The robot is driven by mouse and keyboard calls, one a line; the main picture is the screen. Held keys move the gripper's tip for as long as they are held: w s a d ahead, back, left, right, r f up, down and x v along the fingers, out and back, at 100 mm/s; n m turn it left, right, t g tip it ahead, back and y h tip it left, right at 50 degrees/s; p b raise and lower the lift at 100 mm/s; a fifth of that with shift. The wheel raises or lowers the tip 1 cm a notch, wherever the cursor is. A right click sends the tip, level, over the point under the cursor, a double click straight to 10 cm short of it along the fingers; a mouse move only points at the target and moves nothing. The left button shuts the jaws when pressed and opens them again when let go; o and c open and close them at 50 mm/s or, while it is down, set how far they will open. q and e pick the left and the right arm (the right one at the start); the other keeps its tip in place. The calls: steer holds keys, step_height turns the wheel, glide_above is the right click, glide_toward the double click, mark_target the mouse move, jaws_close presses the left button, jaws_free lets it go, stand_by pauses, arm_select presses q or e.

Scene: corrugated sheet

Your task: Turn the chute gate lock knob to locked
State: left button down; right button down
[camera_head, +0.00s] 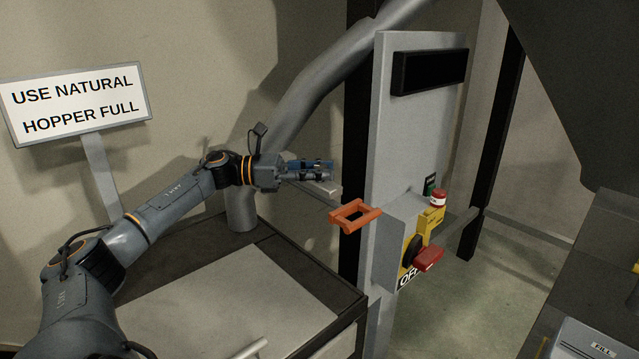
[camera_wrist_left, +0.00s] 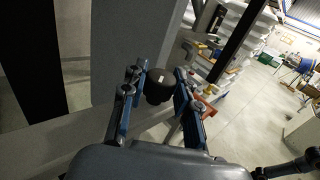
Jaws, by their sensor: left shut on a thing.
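The lock knob (camera_wrist_left: 158,86) shows in the left wrist view as a dark round knob between the fingers. My left gripper (camera_head: 330,169) is shut on it, with one blue finger on each side; it also shows in the left wrist view (camera_wrist_left: 160,80). In the head view the knob is hidden by the gripper or too small to make out, and I cannot read its lock position. The gripper is level, left of the grey control panel post (camera_head: 415,130). My right gripper is not in view.
An orange handle (camera_head: 355,215) sits just below and right of my left gripper. The panel carries a yellow switch box with a red handle (camera_head: 428,258) and an OFF label. A grey pipe (camera_head: 315,95) slants behind the gripper. A sign (camera_head: 75,103) stands at left.

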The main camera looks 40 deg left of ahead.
arm_select(q)
steer(key=shift+m+g+h+b, duration=0.35)
steer(key=shift+m+g+h, duration=0.05)
steer(key=shift+g, duration=0.3)
steer(key=c, duration=1)
jaws_free()
steer(key=v, duration=1.2)
steer(key=shift+f, duration=0.15)
